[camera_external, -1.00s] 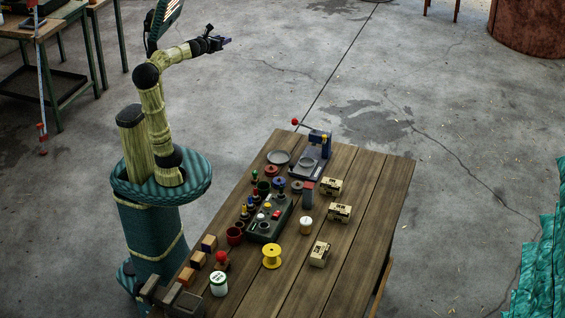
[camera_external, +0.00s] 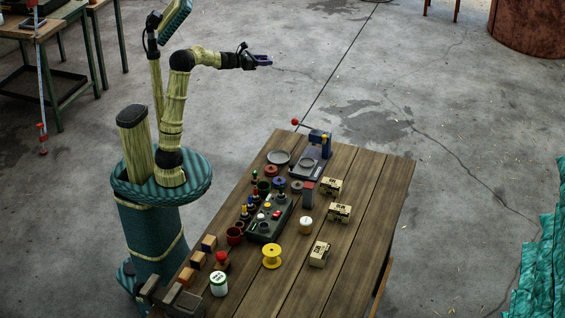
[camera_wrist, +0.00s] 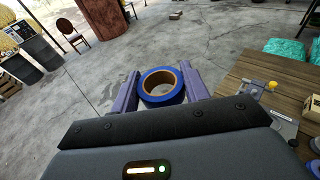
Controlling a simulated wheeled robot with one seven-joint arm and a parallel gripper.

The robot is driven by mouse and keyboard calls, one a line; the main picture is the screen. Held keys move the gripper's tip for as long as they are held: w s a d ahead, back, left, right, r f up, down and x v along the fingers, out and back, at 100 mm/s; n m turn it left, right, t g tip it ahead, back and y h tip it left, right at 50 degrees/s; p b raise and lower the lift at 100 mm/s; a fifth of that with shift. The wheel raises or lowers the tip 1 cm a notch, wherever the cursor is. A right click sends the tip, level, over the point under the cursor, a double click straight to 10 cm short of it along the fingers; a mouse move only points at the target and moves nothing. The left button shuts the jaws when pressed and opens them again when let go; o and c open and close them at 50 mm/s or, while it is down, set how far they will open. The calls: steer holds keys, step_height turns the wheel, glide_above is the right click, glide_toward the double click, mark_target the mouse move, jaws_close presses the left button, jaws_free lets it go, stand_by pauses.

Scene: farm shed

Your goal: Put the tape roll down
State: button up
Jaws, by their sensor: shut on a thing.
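My gripper (camera_external: 264,60) is raised in the air beyond the far left end of the wooden table (camera_external: 364,182), well above the floor. In the wrist view its two purple fingers (camera_wrist: 160,88) are shut on the tape roll (camera_wrist: 144,95), a blue ring with a tan inner core. The roll sits between the fingers, with its hole facing the camera. In the external view the roll is too small to tell apart from the fingers.
The table holds a blue press (camera_external: 319,143) with a red-knobbed lever, a grey plate (camera_external: 279,157), a control box (camera_external: 262,231), several cartons (camera_external: 331,187), a yellow spool (camera_external: 271,256) and a white jar (camera_external: 219,284). The table's right side has bare boards. Open concrete floor surrounds it.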

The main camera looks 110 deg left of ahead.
steer(key=w+a+f+m+t+h, duration=0.1)
steer(key=w+f+m+t+h, duration=0.15)
steer(key=f, duration=0.45)
steer(key=w+a+f+m+t+h, duration=0.1)
steer(key=w+f+m+t+h, duration=0.1)
steer(key=w+f+m+h, duration=0.3)
steer(key=m+h, duration=0.4)
steer(key=h, duration=0.3)
glide_above(279, 138)
step_height(279, 138, down, 15)
steer(key=shift+f, duration=0.15)
steer(key=shift+y, duration=0.25)
steer(key=shift+f, duration=2.5)
step_height(279, 138, down, 4)
steer(key=shift+f+p, duration=0.1)
steer(key=shift+p, duration=0.7)
steer(key=shift+f, duration=0.2)
